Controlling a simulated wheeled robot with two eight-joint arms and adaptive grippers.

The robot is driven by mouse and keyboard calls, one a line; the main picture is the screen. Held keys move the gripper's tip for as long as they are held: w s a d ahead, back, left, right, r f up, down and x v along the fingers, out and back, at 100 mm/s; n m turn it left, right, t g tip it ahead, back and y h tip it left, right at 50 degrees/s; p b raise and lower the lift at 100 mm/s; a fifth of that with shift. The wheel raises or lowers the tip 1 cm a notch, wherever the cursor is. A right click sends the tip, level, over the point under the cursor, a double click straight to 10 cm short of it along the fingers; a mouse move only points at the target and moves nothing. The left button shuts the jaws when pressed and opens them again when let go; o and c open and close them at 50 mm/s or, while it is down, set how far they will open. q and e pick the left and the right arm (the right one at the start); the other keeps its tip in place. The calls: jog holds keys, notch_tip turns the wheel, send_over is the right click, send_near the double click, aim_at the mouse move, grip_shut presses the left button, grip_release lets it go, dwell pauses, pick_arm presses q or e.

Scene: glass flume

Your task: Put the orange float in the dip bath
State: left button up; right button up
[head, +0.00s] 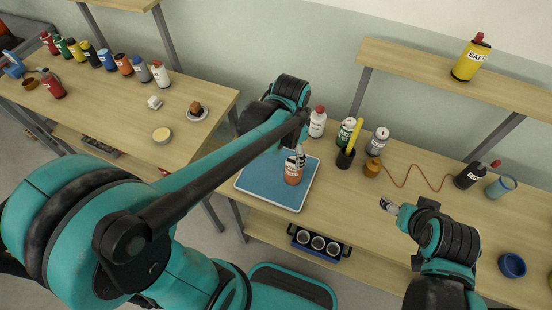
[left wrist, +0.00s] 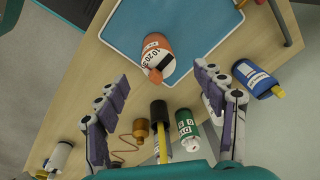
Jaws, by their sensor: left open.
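An orange container (head: 293,172) with a white label marked with numbers stands on the blue, white-rimmed panel (head: 255,184) on the middle bench; it fits the orange float. The panel may be the dip bath; I cannot tell whether it holds liquid. My left gripper (head: 300,158) is over the orange piece. In the left wrist view its fingers (left wrist: 160,75) are open and apart, with the orange piece (left wrist: 154,45) just beyond and between their tips, not gripped. My right gripper (head: 387,204) is over the bench to the right; its fingers are too small to judge.
Behind the panel stand a white bottle (head: 317,122), a green can (head: 345,131), a dark cup with a yellow stick (head: 346,158) and a grey can (head: 377,141). A brown pot (head: 372,167), black bottle (head: 470,175) and blue bowl (head: 512,265) are farther right. The front bench middle is clear.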

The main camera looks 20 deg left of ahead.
pick_arm(q)
jog(key=s+a+r+n+t, duration=0.4)
jog(key=s+n+t, duration=0.2)
jog(key=s+n, duration=0.1)
jog(key=shift+s+r+n, duration=0.2)
jog(key=shift+s+n, duration=0.2)
jog(key=shift+s, duration=0.5)
